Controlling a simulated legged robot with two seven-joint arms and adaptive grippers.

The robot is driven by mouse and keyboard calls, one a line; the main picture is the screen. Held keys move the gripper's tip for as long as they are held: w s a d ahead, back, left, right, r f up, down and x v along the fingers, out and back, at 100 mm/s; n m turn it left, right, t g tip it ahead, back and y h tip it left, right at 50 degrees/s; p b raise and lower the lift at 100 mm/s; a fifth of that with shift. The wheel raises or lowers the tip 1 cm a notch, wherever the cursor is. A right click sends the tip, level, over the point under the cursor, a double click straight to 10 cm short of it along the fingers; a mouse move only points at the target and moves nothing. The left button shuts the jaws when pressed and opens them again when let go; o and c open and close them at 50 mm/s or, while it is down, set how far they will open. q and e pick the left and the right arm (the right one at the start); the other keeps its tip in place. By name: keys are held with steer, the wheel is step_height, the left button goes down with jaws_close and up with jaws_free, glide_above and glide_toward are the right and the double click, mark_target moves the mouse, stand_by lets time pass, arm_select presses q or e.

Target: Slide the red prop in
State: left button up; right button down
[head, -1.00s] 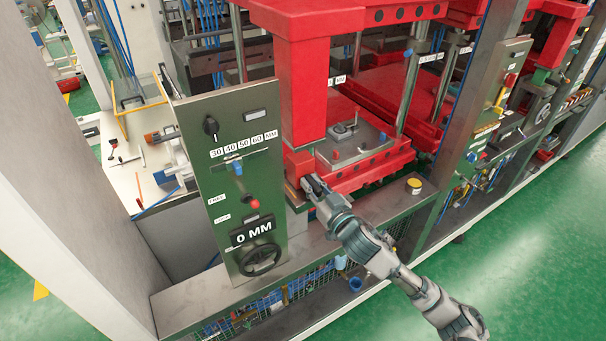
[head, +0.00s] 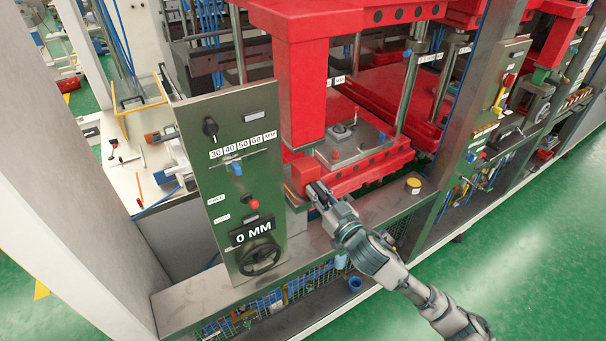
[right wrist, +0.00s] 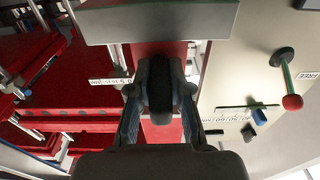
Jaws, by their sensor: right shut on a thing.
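The red prop (head: 303,174) is a red block at the front left corner of the red press, beside the green control panel. My right gripper (head: 317,190) is at its near side, in front of the press. In the right wrist view the fingers (right wrist: 160,100) are closed around a dark rounded piece, with red surfaces behind it. I take this piece for the prop's grip, but how it joins the block is hidden. My left gripper is not in view.
The control panel (head: 232,190) stands just left, with a handwheel (head: 260,258), knobs and a "0 MM" display (head: 251,232). The red platen (head: 368,165) lies behind the gripper. A small yellow-rimmed tin (head: 413,187) stands on the ledge to the right.

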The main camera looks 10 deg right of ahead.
steer(key=shift+s+d+r, duration=0.15)
steer(key=shift+s+d, duration=0.05)
steer(key=shift+s, duration=0.45)
steer(key=shift+s, duration=0.15)
steer(key=c, duration=1)
jaws_free()
steer(key=shift+f, duration=0.25)
steer(key=shift+s+d, duration=0.15)
steer(key=shift+s, duration=0.2)
steer(key=v, duration=0.7)
steer(key=shift+w, duration=0.1)
